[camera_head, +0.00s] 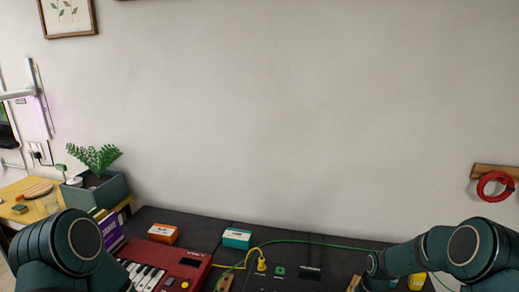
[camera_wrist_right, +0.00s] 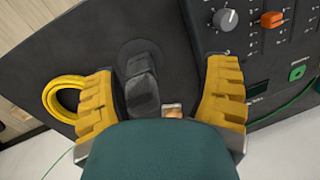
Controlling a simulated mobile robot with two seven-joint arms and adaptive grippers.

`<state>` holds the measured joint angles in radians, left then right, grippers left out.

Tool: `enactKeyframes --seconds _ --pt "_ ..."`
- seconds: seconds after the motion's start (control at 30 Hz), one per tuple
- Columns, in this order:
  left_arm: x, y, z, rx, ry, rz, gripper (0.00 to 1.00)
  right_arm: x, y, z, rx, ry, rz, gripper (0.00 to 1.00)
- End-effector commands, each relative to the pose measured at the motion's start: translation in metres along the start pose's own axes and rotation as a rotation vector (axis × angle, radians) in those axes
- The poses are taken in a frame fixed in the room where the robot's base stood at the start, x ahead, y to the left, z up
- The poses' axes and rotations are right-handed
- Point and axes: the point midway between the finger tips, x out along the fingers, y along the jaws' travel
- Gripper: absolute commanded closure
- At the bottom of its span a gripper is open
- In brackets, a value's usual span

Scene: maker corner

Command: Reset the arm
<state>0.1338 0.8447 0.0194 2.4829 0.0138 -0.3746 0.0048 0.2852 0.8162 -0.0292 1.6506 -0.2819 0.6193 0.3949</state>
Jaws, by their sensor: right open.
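My right arm (camera_head: 455,250) comes in at the lower right of the head view, bent low over the dark table. Its gripper (camera_wrist_right: 163,72) shows in the right wrist view with two yellow ribbed fingers spread apart. A dark grey upright piece (camera_wrist_right: 142,92) on a black panel shows between the fingers; I cannot tell whether anything touches it. My left arm (camera_head: 75,245) fills the lower left corner of the head view, and its gripper is out of the picture.
The dark table (camera_head: 205,232) holds a red keyboard (camera_head: 180,263), an orange box (camera_head: 163,233), a teal box (camera_head: 237,238) and a yellow cable (camera_head: 253,254). A green cable (camera_head: 320,242) runs across the back. A yellow ring (camera_wrist_right: 62,92) lies beside one right finger. A planter (camera_head: 104,191) stands left.

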Motion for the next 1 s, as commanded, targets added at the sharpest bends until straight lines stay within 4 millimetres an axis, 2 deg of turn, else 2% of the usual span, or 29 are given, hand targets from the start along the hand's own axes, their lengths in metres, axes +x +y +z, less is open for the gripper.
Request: enactKeyframes --seconds 0.03,0.1,0.17,0.2,0.3,0.5,0.7,0.73,0.8,1.0 --pt "0.000 0.000 0.000 0.000 -0.001 0.000 0.47 0.022 -0.005 0.024 -0.021 -0.024 -0.023 0.27" --pt "0.000 0.000 0.001 0.000 -0.001 0.000 0.47 0.049 -0.012 0.058 -0.053 -0.043 -0.062 0.27" --pt "-0.001 0.000 0.001 0.000 -0.001 0.000 0.47 0.071 -0.018 0.091 -0.076 -0.057 -0.095 0.27" --pt "-0.001 0.000 0.001 0.000 -0.001 0.000 0.47 0.084 -0.021 0.116 -0.091 -0.066 -0.115 0.27" --pt "-0.001 0.000 0.001 0.000 -0.001 0.000 0.47 0.105 -0.024 0.170 -0.116 -0.078 -0.152 0.27" --pt "-0.001 0.000 0.001 0.000 -0.001 0.000 0.47 0.120 -0.020 0.252 -0.148 -0.088 -0.181 0.27" --pt "-0.001 0.000 0.001 0.000 -0.001 0.000 0.47 0.118 -0.009 0.317 -0.172 -0.096 -0.177 0.27" --pt "0.000 0.000 0.001 0.000 -0.001 0.000 0.47 0.117 -0.007 0.325 -0.177 -0.096 -0.176 0.27" --pt "0.016 -0.006 0.005 0.003 -0.006 0.001 0.47 0.130 -0.012 0.310 -0.196 -0.067 -0.182 0.27" --pt "0.046 -0.017 0.016 0.009 -0.026 0.001 0.47 0.149 -0.024 0.297 -0.246 -0.024 -0.193 0.27"
